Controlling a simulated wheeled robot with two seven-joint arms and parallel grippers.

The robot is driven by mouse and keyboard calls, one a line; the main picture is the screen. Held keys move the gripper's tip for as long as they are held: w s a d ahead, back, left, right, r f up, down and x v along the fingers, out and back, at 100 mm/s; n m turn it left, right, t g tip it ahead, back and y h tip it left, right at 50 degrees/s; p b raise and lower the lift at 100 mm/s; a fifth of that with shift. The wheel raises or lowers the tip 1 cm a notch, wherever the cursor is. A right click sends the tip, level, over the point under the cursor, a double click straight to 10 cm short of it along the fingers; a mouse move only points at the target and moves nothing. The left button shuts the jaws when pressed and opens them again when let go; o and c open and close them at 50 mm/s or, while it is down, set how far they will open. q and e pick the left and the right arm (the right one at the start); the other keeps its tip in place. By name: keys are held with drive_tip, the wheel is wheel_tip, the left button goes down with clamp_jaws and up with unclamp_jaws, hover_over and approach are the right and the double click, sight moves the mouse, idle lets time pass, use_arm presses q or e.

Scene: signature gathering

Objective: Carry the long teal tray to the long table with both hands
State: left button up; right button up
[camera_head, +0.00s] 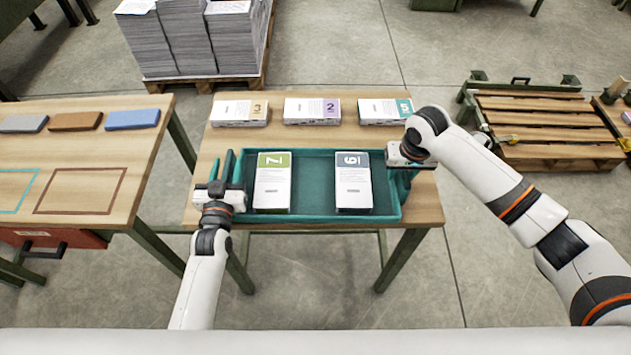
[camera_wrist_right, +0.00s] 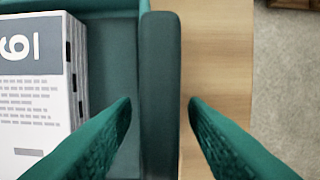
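The long teal tray (camera_head: 321,213) rests on a small wooden table (camera_head: 430,195) in the head view. It holds a stack of sheets marked 7 (camera_head: 272,185) and a stack marked 6 or 9 (camera_head: 353,184). My left gripper (camera_head: 227,170) is at the tray's left end, its fingers apart; whether they touch the wall is unclear. My right gripper (camera_head: 402,178) is at the right end. In the right wrist view its open fingers (camera_wrist_right: 160,105) straddle the tray's right wall (camera_wrist_right: 161,80), with a gap on each side. The long table cannot be identified for sure.
Three stacks marked 3 (camera_head: 239,112), 2 (camera_head: 312,110) and 5 (camera_head: 385,111) lie behind the tray. A wooden table (camera_head: 95,180) with coloured blocks and outlined rectangles stands at left. A pallet of paper (camera_head: 195,45) stands behind; another pallet (camera_head: 540,125) is at right.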

use_arm(q)
clamp_jaws()
use_arm(e)
clamp_jaws()
